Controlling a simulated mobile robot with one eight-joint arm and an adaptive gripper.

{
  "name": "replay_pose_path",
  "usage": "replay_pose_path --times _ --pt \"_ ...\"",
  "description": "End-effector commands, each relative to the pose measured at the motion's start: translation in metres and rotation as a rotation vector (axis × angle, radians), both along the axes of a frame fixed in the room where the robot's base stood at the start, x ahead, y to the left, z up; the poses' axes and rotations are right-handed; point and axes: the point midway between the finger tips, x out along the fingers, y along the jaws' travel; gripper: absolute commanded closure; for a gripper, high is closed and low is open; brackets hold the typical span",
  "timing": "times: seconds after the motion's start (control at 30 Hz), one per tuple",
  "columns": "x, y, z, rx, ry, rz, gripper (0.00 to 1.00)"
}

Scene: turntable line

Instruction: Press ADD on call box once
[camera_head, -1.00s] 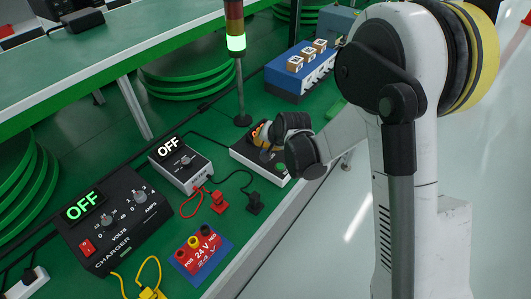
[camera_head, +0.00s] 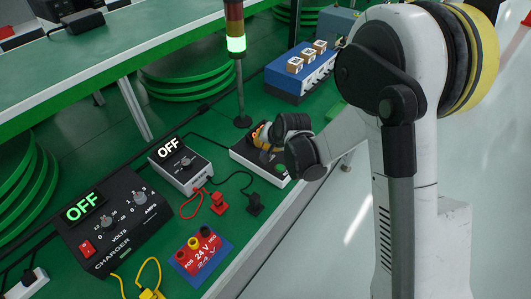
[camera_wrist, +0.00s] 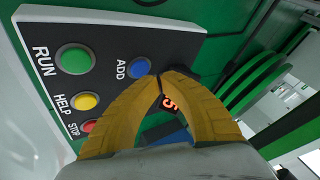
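The call box (camera_head: 279,178) is a dark panel with a white edge at the bench's front. In the wrist view the call box (camera_wrist: 95,32) shows a blue ADD button (camera_wrist: 139,67), a green RUN button (camera_wrist: 75,58), a yellow HELP button (camera_wrist: 84,101) and a partly hidden red STOP button (camera_wrist: 88,126). My gripper (camera_wrist: 162,74) has yellow fingers with their tips together and nothing visible between them. The tips are just right of the ADD button; I cannot tell if they touch the panel. In the head view my gripper (camera_head: 263,138) is over the call box, mostly hidden by my wrist.
A signal tower (camera_head: 236,44) lit green stands behind the call box. A meter reading OFF (camera_head: 182,165) and a charger reading OFF (camera_head: 115,222) are to the left. A blue stand with small boxes (camera_head: 300,80) is behind. An orange-red digit display (camera_wrist: 168,103) shows between my fingers.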

Motion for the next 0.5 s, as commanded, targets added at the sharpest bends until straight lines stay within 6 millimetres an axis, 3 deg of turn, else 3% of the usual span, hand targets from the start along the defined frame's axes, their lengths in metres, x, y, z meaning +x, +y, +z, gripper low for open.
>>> replay_pose_path --times 0.5 --pt "0.0000 0.0000 -0.0089 0.000 0.000 0.000 1.00"
